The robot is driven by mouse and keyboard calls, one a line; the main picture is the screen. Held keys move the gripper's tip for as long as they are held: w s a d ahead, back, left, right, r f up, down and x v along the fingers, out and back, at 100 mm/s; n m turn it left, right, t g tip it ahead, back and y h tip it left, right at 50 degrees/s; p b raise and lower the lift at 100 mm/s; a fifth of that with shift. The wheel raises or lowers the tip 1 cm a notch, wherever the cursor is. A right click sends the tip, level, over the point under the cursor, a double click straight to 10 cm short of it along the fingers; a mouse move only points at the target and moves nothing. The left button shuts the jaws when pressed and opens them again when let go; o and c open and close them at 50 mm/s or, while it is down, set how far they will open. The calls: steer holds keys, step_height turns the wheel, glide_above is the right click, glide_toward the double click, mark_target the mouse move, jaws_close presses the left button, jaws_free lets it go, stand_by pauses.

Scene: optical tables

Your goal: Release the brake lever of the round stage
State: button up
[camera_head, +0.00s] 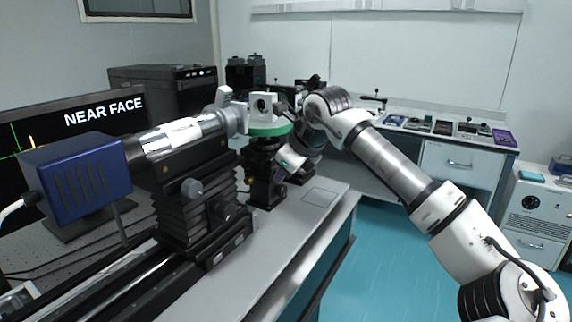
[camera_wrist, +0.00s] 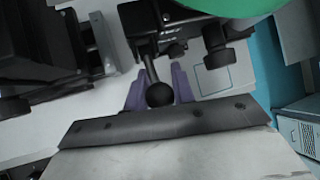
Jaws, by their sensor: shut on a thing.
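The round stage shows a green disc (camera_head: 268,129) on a dark post, with a white block on top. In the wrist view the edge of the green disc (camera_wrist: 215,5) is at the top right. The brake lever (camera_wrist: 158,90) is a thin dark rod ending in a round black ball knob. My gripper (camera_wrist: 160,98) has its purple-grey fingers on both sides of the knob and is shut on it. In the head view my gripper is largely hidden behind my own wrist, close to the stage's right side.
A blue camera (camera_head: 82,172) with a silver lens tube stands on a black rail mount to the left. A monitor (camera_head: 85,120) reads "NEAR FACE". The optical table (camera_head: 318,200) has a clear strip in front of the stage. A back counter (camera_head: 440,135) holds several small items.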

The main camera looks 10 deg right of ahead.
steer(key=shift+r+g+h+p, duration=0.2)
steer(key=shift+g+h+p, duration=0.1)
steer(key=shift+g+p, duration=0.1)
stand_by(0.3)
steer(key=o, duration=1)
steer(key=shift+a, duration=0.1)
steer(key=b+v, duration=0.1)
steer(key=v, duration=1.2)
steer(key=shift+s+r, duration=0.1)
steer(key=shift+r, duration=0.25)
